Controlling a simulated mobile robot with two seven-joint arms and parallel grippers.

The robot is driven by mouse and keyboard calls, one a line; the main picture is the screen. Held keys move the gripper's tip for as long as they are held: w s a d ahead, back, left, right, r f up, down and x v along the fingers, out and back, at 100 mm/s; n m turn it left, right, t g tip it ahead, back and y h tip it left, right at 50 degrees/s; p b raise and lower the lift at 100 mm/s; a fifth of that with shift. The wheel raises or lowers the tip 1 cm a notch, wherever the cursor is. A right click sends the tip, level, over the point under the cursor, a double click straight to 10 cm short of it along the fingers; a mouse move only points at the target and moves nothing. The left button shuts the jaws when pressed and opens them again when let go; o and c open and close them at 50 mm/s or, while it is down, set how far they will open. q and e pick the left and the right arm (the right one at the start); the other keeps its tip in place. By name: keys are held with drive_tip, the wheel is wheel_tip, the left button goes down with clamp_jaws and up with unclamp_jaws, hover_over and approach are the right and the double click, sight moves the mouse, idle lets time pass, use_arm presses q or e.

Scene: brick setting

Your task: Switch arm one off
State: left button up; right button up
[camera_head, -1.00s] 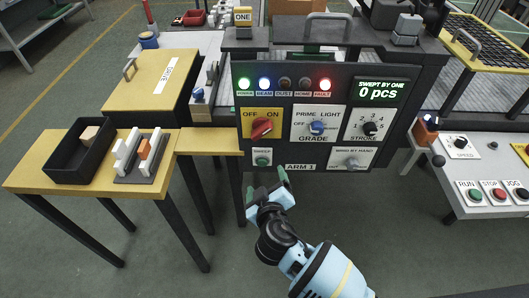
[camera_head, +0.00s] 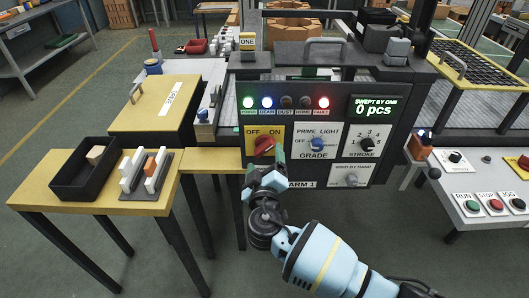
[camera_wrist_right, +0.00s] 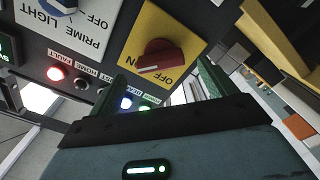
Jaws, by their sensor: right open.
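The red OFF/ON knob (camera_head: 264,146) sits on a yellow plate on the ARM 1 panel (camera_head: 284,92). Its handle is tilted, with one end toward the ON side. In the right wrist view the red knob (camera_wrist_right: 160,58) shows large, just beyond my fingers. My right gripper (camera_head: 263,165) is open and just below the knob in the head view. In the wrist view its two fingers (camera_wrist_right: 165,90) stand apart with nothing between them, and I cannot tell whether they touch the knob. My left gripper is not in view.
The GRADE knob (camera_head: 317,145) and STROKE knob (camera_head: 367,144) are right of the red knob. A yellow table (camera_head: 40,193) with a black bin (camera_head: 62,182) and a block rack (camera_head: 150,194) stands left. A control desk (camera_head: 480,185) stands right.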

sight(265, 152)
drive_tip(key=w, duration=0.3)
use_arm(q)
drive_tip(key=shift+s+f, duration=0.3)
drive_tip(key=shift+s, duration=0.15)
use_arm(e)
drive_tip(key=shift+w, duration=0.4)
drive_tip(key=c, duration=1)
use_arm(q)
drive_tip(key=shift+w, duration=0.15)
